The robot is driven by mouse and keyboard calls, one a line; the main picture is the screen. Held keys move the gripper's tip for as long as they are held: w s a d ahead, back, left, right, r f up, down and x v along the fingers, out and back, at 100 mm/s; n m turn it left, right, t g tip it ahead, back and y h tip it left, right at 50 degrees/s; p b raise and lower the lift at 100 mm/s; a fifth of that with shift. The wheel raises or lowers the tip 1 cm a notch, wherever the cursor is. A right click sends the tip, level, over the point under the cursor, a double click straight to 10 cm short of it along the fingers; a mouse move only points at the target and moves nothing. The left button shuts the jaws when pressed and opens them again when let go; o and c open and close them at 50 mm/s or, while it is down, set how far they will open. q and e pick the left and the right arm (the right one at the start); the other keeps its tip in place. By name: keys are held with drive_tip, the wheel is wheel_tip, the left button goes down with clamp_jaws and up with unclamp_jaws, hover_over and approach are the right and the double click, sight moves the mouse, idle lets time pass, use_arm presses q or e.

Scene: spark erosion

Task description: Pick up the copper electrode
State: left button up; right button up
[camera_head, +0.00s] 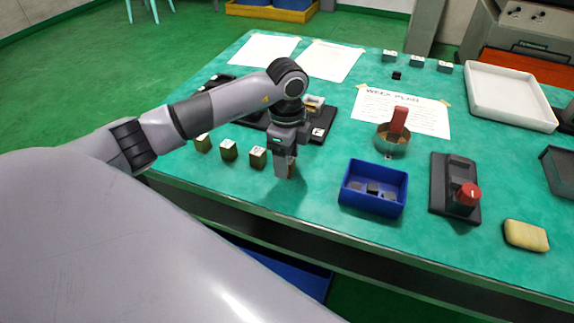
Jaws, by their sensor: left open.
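My left gripper (285,168) points down over the front part of the green table, to the right of a row of small labelled brass-coloured blocks. Its jaws are open. A small copper-brown piece (291,171), which looks like the copper electrode, shows at the fingertips and is mostly hidden by them. I cannot tell whether the fingers touch it. The labelled blocks (229,150) stand upright to the left, apart from the gripper. My right gripper is not in view.
A blue bin (373,187) with dark pieces stands right of the gripper. A dark rack lies behind the gripper.

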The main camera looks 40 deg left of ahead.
use_arm(q)
clamp_jaws()
drive_tip(key=shift+r, duration=0.15)
